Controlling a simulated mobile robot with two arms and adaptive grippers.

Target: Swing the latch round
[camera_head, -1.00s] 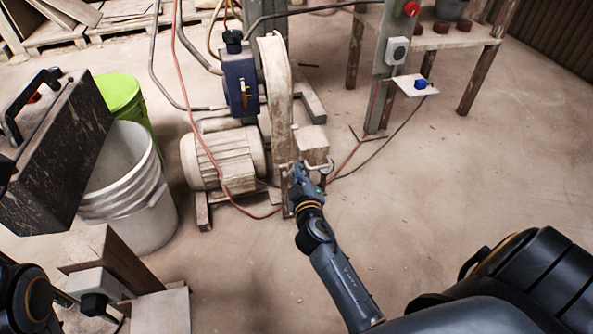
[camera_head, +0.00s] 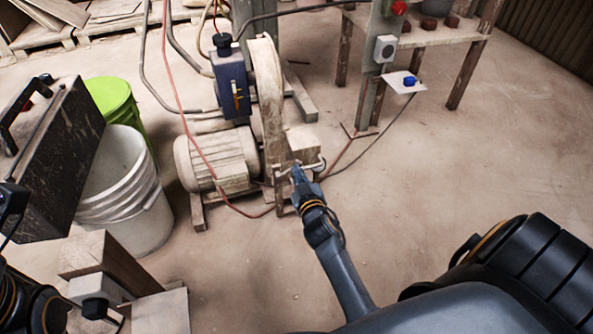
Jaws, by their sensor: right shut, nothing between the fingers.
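My right gripper (camera_head: 297,171) is shut, with nothing in it. Its fingertips are at the front of a small pale block-shaped housing (camera_head: 303,140) at the foot of the dusty machine. A thin pale metal bar (camera_head: 319,163) runs round the front of this housing, close to the fingertips. It may be the latch, but it is too small to be sure, and I cannot tell whether the fingers touch it. Parts of my left arm show at the lower left edge; the fingers of my left gripper do not show.
A ribbed motor (camera_head: 218,160) and a blue box (camera_head: 232,82) are left of the housing, with a red hose (camera_head: 188,130) crossing. A white bucket (camera_head: 140,215) and a dark panel (camera_head: 60,165) stand further left. The floor on the right is clear.

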